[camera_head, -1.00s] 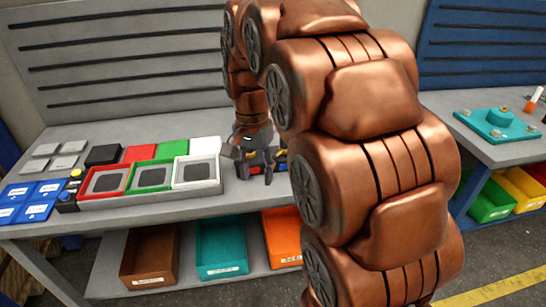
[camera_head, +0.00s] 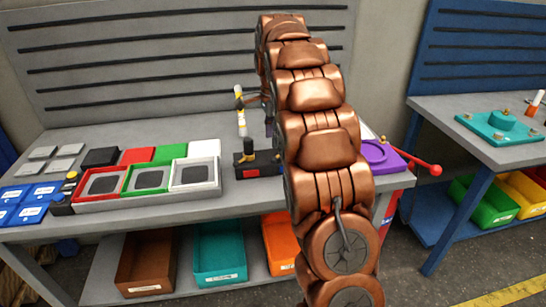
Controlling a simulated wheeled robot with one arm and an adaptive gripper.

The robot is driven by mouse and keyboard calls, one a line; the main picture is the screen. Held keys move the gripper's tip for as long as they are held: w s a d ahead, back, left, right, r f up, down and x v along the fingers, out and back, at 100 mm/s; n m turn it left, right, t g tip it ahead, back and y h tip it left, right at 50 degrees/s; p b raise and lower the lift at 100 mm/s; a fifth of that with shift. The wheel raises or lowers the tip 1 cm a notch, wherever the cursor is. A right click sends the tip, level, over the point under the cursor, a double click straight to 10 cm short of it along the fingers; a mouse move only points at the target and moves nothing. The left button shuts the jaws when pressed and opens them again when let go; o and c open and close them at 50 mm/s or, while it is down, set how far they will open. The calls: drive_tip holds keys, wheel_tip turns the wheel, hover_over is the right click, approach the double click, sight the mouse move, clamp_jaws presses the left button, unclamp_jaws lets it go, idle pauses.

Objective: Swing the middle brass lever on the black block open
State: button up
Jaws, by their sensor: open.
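The black block (camera_head: 262,165) lies on the grey bench, just right of the white-framed tray, with a red left end. My copper arm covers its right side. A black upright piece (camera_head: 248,150) stands at its left end. Above it is a slim upright rod (camera_head: 241,120) with yellow, white and black bands. I cannot tell whether it is one of the levers. The middle brass lever cannot be made out. Only a little grey and dark part of my gripper (camera_head: 261,100) shows beside the arm, near the rod's upper part. Its fingertips are mostly hidden, and no held thing shows.
Red, green and white framed trays (camera_head: 145,180) stand left of the block. A purple fixture (camera_head: 380,157) with a red-ended handle (camera_head: 430,169) is at the right bench end. Bins (camera_head: 220,252) sit below. A second bench with a teal plate (camera_head: 500,128) stands right.

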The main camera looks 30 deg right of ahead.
sight(273, 157)
drive_tip(key=shift+f+p, duration=0.6)
drive_tip(key=shift+f, duration=3.15)
clamp_jaws()
